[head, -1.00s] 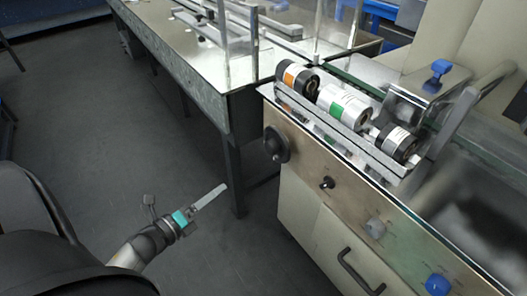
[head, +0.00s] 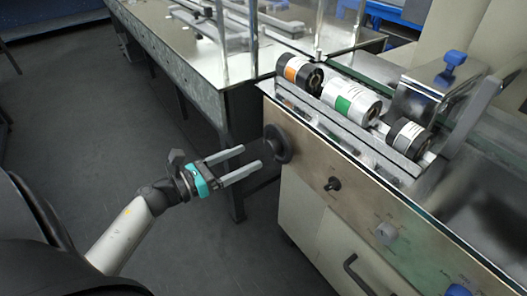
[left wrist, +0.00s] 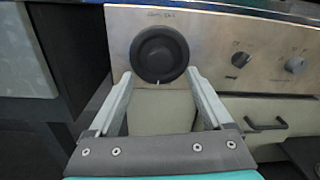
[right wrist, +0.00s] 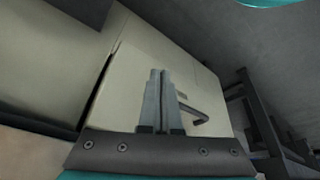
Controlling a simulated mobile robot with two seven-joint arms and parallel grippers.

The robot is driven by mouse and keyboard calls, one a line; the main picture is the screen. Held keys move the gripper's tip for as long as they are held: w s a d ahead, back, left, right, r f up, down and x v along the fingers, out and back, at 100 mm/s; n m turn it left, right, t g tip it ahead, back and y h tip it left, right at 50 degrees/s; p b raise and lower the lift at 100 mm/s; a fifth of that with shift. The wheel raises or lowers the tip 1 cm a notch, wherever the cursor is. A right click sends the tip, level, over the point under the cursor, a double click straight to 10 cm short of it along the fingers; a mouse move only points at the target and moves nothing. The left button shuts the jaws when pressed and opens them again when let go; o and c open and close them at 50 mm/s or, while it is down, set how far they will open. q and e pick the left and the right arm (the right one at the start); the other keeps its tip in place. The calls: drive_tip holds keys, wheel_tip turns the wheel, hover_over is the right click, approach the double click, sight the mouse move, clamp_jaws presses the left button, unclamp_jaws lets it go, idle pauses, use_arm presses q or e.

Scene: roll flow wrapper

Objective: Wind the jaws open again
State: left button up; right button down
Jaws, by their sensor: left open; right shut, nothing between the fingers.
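A large black round knob (head: 277,144) sits on the left end of the machine's front panel. My left gripper (head: 253,157) is open, its two fingers pointing at the knob from the left. My right gripper (right wrist: 159,75) is shut and empty, before a cream cabinet door. It is not seen in the head view. The jaws worked by the knob cannot be made out.
A small black knob (head: 333,184), a grey knob (head: 386,233) and a blue button (head: 458,292) are on the same panel. Rolls (head: 350,99) lie in a rack above it. A cabinet handle (right wrist: 190,112) is near my right gripper. A bench (head: 185,62) stands behind.

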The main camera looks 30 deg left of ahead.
sight(268, 147)
use_arm(q)
drive_tip(key=shift+b+x, duration=0.35)
drive_tip(key=shift+x, duration=2.75)
use_arm(e)
drive_tip(key=shift+r, duration=1.05)
use_arm(q)
clamp_jaws()
